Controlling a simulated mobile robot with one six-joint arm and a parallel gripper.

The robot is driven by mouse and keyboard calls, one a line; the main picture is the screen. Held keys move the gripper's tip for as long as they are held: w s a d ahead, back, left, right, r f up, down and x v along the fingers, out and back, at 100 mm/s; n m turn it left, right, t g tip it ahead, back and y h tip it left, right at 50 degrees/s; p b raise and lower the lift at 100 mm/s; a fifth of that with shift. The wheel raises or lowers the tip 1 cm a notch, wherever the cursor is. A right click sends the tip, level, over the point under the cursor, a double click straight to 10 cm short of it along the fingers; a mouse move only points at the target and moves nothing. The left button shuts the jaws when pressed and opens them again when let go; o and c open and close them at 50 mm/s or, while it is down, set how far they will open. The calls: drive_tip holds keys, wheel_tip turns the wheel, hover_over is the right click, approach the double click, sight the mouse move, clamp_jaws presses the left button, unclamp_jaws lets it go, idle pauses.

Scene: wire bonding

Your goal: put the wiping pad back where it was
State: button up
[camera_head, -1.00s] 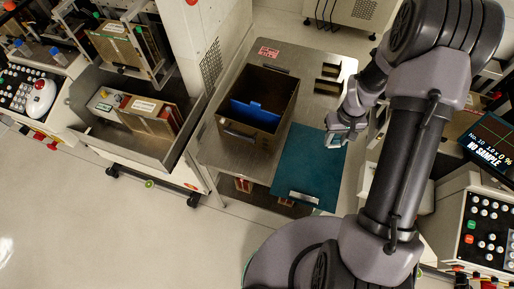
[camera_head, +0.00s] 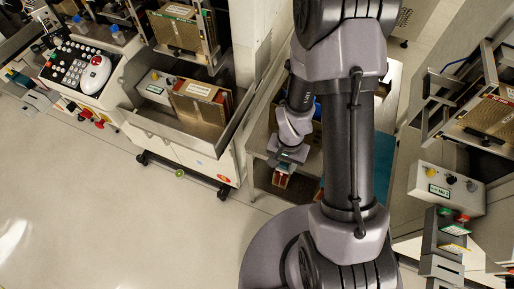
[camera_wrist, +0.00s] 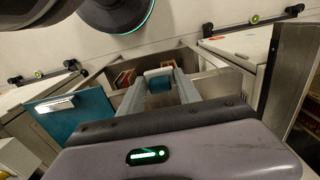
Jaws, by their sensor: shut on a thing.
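My gripper (camera_head: 288,155) is shut on the wiping pad. In the wrist view, the pad (camera_wrist: 160,84) shows as a small blue block with a pale top between the fingertips (camera_wrist: 160,94). It is held in the air near the front left edge of the steel cart (camera_head: 258,142). In the head view the pad is too small and covered to make out. The cart's teal mat (camera_wrist: 78,118) bears a whitish flat piece (camera_wrist: 56,105). In the head view, my arm hides most of the mat (camera_head: 384,165) and the cart top.
Reddish-brown boxes (camera_wrist: 122,78) lie below the gripper, apparently on the cart's lower shelf. A machine with a steel tray (camera_head: 190,135) holding brown magazines (camera_head: 200,105) stands left of the cart. A grey control box (camera_head: 445,188) is at right. The floor at front left is clear.

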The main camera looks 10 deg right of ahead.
drive_tip(key=w+a, duration=0.1)
drive_tip(key=w, duration=0.2)
drive_tip(key=w+a+f+b, duration=0.1)
drive_tip(key=w, duration=0.3)
drive_tip(key=w+a+b, duration=0.1)
drive_tip(key=w, duration=0.2)
drive_tip(key=shift+w+f, duration=0.25)
drive_tip(key=shift+f+b, duration=1.1)
drive_tip(key=shift+f, duration=0.6)
drive_tip(key=o, duration=1.3)
wheel_tip(320, 180, up, 24)
drive_tip(key=s+t+p, duration=0.2)
drive_tip(key=p, duration=0.4)
drive_tip(key=s+a+r+n+t, duration=0.1)
drive_tip(key=s+r, duration=0.4)
drive_tip(key=s+a+r+n+t+y, duration=0.1)
drive_tip(key=s+r, duration=0.5)
drive_tip(key=s+a+r+t+y, duration=0.1)
drive_tip(key=s+a+r, duration=0.1)
drive_tip(key=s+r, duration=0.3)
drive_tip(key=shift+s+r+n+t, duration=0.3)
drive_tip(key=shift+s+n+t, duration=0.1)
drive_tip(key=shift+s, duration=0.05)
